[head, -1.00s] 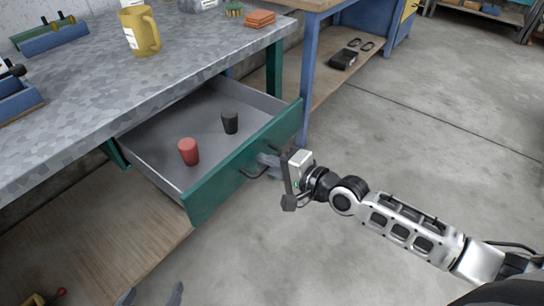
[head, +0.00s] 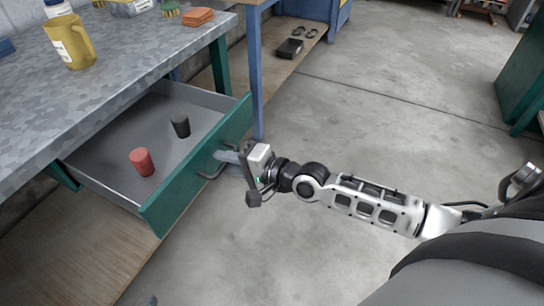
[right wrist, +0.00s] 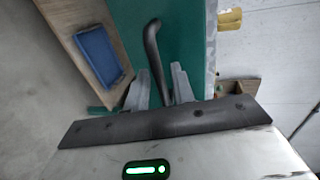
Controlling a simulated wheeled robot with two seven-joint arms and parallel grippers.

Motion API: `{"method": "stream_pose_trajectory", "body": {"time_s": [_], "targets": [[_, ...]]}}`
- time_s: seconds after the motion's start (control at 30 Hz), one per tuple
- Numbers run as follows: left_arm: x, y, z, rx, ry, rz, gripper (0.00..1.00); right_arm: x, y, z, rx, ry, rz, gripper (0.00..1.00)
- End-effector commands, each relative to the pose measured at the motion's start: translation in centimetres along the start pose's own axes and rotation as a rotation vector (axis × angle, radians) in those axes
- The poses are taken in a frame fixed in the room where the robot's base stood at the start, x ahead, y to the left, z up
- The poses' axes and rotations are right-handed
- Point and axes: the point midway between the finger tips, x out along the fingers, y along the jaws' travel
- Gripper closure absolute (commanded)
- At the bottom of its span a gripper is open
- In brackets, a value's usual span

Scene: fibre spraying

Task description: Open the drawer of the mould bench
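The mould bench (head: 100,62) has a grey speckled top. Its drawer (head: 193,170), with a green front and a grey tray, stands well out from under the top. A red cup (head: 142,161) and a black cup (head: 180,125) stand inside it. My right gripper (head: 228,157) is at the dark bar handle (head: 210,175) on the drawer front. My left gripper is not clearly in view.
A yellow jug (head: 72,42) and orange sponges (head: 198,17) are on the bench top. A wooden lower shelf (head: 85,245) lies below the drawer. A blue-legged bench (head: 255,75) stands behind. The floor to the right is mostly clear, with green furniture (head: 528,80) at the right edge.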

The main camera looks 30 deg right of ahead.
Motion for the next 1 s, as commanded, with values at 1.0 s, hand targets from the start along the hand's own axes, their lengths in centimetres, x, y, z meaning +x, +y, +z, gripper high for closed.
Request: {"method": "stream_pose_trajectory", "body": {"time_s": [1.0], "targets": [[-0.2,-0.1,-0.1,0.007,-0.018,-0.008,0.23,-15.3,-0.1,0.0,-0.001,-0.001,0.000,0.75]]}}
